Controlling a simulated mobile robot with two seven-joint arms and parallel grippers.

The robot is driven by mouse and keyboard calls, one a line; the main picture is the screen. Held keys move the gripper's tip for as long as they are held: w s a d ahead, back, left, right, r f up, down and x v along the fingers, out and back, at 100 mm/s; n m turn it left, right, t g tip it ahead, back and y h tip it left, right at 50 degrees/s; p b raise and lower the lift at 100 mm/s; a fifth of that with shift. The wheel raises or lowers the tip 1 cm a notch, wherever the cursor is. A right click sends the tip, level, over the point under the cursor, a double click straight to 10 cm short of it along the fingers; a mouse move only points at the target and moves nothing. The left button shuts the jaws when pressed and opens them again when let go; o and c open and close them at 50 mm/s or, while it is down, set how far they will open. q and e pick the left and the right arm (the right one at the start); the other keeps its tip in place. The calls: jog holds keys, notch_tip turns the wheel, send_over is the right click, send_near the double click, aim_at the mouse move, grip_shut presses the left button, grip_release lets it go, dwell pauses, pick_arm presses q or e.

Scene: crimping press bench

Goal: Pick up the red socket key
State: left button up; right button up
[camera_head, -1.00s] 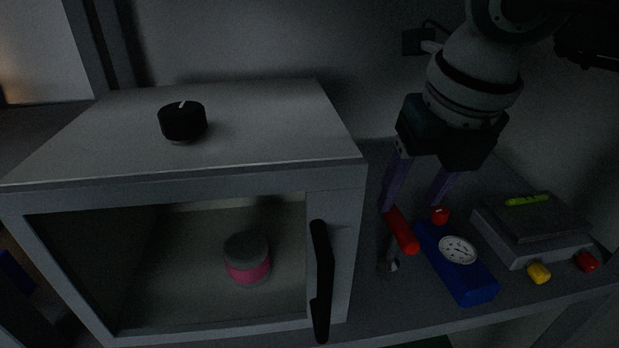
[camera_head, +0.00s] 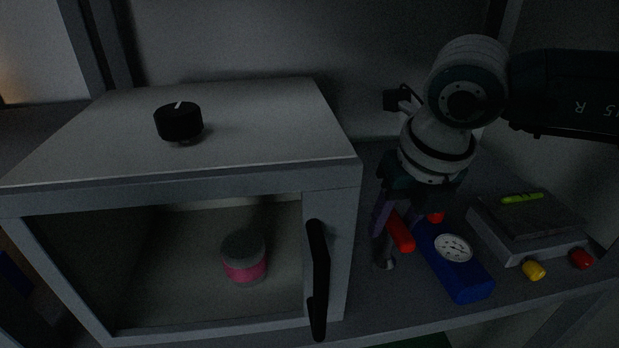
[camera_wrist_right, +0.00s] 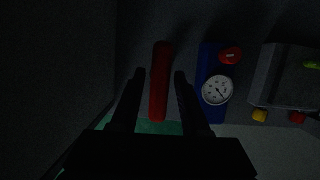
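The red socket key (camera_head: 400,233) has a red bar handle and stands on the shelf just right of the cabinet; a grey metal part shows below the handle in the head view. My right gripper (camera_head: 393,216) is pointing down right at it. In the right wrist view, the red socket key (camera_wrist_right: 160,95) lies between the two dark fingers of my right gripper (camera_wrist_right: 160,75), with a small gap on each side. The right gripper is open and not closed on the key. One finger is partly hidden in the head view. My left gripper is not in view.
A blue gauge box (camera_head: 467,277) with a white dial and a red knob (camera_head: 436,217) stands close to the right of the key. A grey box (camera_head: 530,232) with yellow and red buttons is further right. The cabinet (camera_head: 335,240) with a black handle is close on the left.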

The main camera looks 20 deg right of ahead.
grip_shut()
jog(key=shift+r, duration=0.15)
dwell(0.4)
notch_tip(320, 180, up, 10)
jog(key=shift+f, duration=0.1)
jog(key=shift+c, duration=1.4)
grip_release()
grip_shut()
